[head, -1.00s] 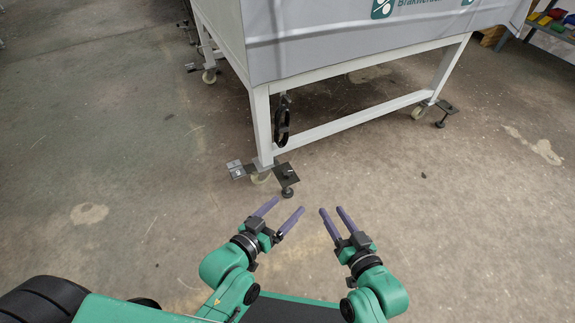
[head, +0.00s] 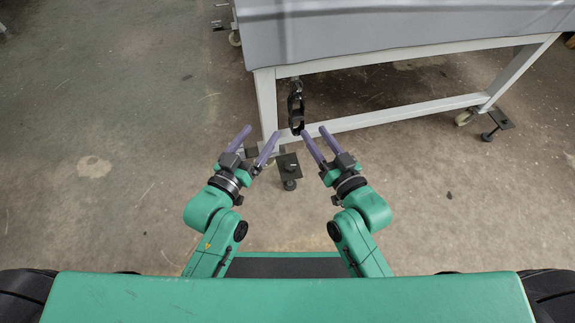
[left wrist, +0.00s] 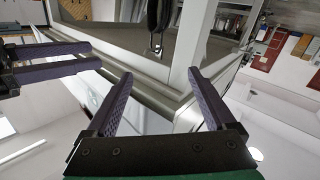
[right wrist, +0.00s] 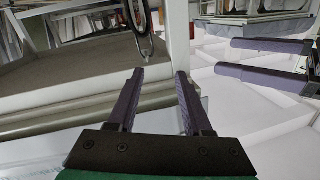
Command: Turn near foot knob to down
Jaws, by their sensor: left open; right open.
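The near foot (head: 289,165) is a dark plate with a round black knob (head: 290,184) under it, at the bottom of the table's near leg in the head view. My left gripper (head: 261,133) is open and empty, to the left of the foot and overlapping the leg's base in the picture. My right gripper (head: 314,131) is open and empty, to the right of the foot. Neither gripper visibly touches the knob. The wrist views show the open fingers of the left gripper (left wrist: 160,85) and right gripper (right wrist: 160,80); I cannot make out the knob there.
The white-framed table (head: 268,100) with grey side panels (head: 400,30) stands ahead. A black looped item (head: 296,105) hangs beside the near leg. Another foot (head: 497,123) with a caster (head: 464,118) is at the right. The concrete floor (head: 110,215) is open at left.

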